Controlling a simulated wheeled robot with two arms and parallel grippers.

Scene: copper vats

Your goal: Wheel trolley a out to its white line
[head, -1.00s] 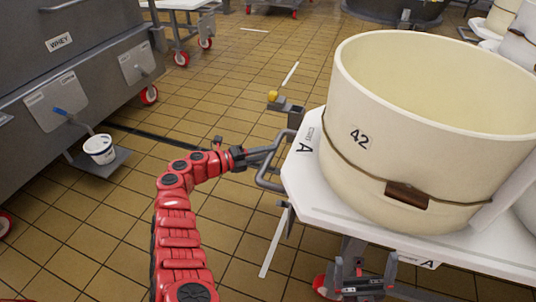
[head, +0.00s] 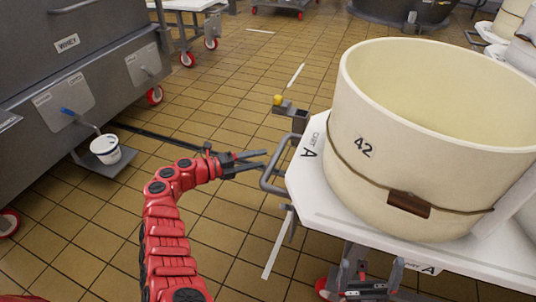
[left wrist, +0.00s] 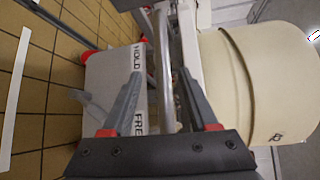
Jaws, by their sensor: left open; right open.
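Trolley a (head: 312,190) is a white cart marked A, bearing a cream vat numbered 42 (head: 365,115). Its grey loop handle (head: 270,180) sticks out at the left end. My left gripper (head: 264,160) is open, its fingertips close to the handle; in the left wrist view the handle bar (left wrist: 165,75) appears between the fingers. Contact cannot be told. My right gripper (head: 372,265) is open, low before the trolley's near side. A white line (head: 274,250) lies on the floor left of the trolley. A plate lettered HOLD and FREE (left wrist: 105,75) shows below the handle.
A grey WHEY tank (head: 75,70) stands at the left, with a white pail (head: 106,150) beside it. Another white floor line (head: 296,75) lies farther back. A yellow knob (head: 277,99) on a grey bracket stands beyond the handle. Tiled floor between tank and trolley is mostly clear.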

